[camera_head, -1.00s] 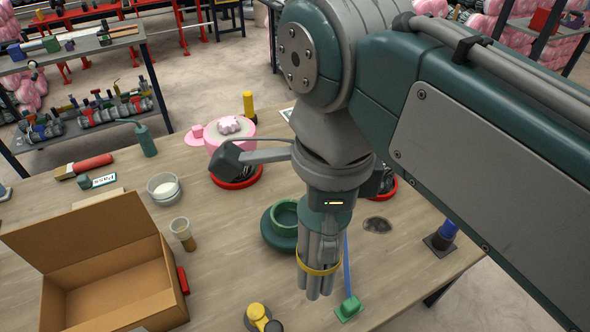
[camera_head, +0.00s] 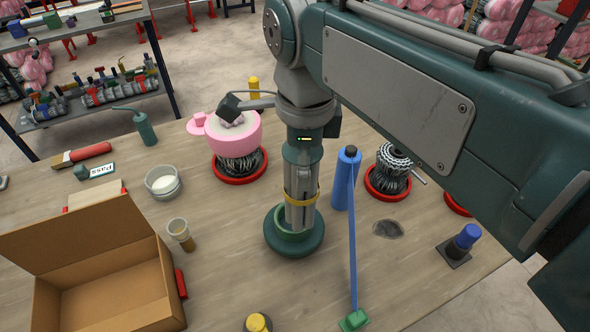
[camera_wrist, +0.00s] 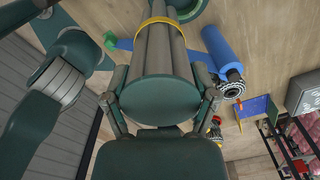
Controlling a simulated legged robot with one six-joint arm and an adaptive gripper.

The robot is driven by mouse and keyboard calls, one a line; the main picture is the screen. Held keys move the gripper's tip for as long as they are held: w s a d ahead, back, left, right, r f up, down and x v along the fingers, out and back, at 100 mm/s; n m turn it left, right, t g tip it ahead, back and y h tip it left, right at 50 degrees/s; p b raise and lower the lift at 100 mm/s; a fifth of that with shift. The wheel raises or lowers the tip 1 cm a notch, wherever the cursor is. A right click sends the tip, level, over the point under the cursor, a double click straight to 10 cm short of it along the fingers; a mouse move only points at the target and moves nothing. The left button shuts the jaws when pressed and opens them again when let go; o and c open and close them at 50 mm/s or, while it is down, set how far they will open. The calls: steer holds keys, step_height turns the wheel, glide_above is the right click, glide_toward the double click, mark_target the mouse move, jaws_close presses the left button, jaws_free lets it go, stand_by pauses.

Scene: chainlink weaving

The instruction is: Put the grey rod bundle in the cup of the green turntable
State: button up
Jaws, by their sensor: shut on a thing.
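The grey rod bundle (camera_head: 299,190), with a yellow band around it, hangs upright from my gripper (camera_head: 303,165). My gripper is shut on its upper part. The green turntable (camera_head: 316,246) stands on the table directly below, and the bundle's lower end shows within the outline of its cup (camera_head: 276,229). How deep that end sits is hard to tell. In the wrist view the bundle (camera_wrist: 158,60) fills the middle, and part of the green turntable (camera_wrist: 193,10) shows at the top, beyond the band.
A blue roll (camera_head: 346,178) stands close to the right, with a blue strip running to a green block (camera_head: 354,320). A pink pot (camera_head: 232,133) sits behind left.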

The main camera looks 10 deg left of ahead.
steer(key=w+a+f, duration=0.1)
steer(key=w+f, duration=0.3)
steer(key=f, duration=0.4)
steer(key=shift+a+f, duration=0.25)
steer(key=shift+a, duration=0.1)
steer(key=shift+f, duration=0.1)
steer(key=o, duration=1.2)
